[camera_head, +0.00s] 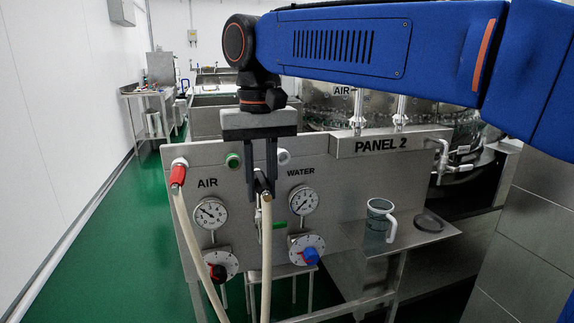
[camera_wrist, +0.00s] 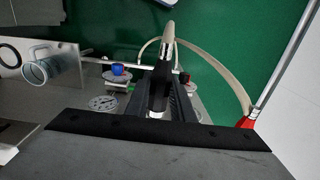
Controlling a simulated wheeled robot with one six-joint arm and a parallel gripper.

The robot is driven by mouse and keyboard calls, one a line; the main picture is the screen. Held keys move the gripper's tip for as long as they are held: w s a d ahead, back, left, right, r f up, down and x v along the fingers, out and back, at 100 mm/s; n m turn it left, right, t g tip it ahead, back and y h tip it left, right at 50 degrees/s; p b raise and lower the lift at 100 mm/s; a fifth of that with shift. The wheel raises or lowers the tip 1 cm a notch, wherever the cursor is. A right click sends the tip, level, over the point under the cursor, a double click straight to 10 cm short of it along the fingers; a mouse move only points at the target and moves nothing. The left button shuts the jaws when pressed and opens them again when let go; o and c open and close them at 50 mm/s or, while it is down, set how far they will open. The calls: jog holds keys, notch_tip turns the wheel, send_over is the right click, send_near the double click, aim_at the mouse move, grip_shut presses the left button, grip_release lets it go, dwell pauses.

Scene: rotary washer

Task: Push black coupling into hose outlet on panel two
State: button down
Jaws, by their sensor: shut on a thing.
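My gripper (camera_head: 262,192) points down in front of the steel panel marked PANEL 2 (camera_head: 335,170). Its fingers are shut on the black coupling (camera_head: 264,181), which has a beige hose (camera_head: 266,255) hanging from it. The wrist view shows the black coupling (camera_wrist: 158,97) between the dark fingers, with the hose (camera_wrist: 169,35) leading away. The hose outlet cannot be made out clearly behind the fingers. I cannot tell whether the coupling touches it.
A red coupling (camera_head: 178,174) with another beige hose is at the panel's upper left. AIR (camera_head: 211,213) and WATER (camera_head: 303,200) gauges flank my gripper, with a black-red knob (camera_head: 218,272) and blue knob (camera_head: 311,256) below. A mug (camera_head: 379,217) stands on the right shelf (camera_head: 410,241).

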jog(key=shift+a, duration=0.1)
jog(key=a, duration=0.1)
jog(key=s+a, duration=0.1)
jog(key=a, duration=0.1)
jog(key=shift+s+a, duration=0.1)
jog(key=shift+a, duration=0.2)
dwell(0.5)
dwell(0.4)
jog(key=shift+w+a, duration=0.25)
jog(key=shift+w, duration=0.7)
jog(key=shift+w+a, duration=0.3)
jog(key=shift+w, duration=0.6)
jog(key=shift+w+a, duration=0.25)
jog(key=shift+w, duration=0.7)
jog(key=shift+w+a, duration=0.2)
jog(key=shift+w, duration=0.5)
dwell(0.6)
jog(key=c, duration=1.5)
grip_release()
jog(key=shift+o, duration=0.2)
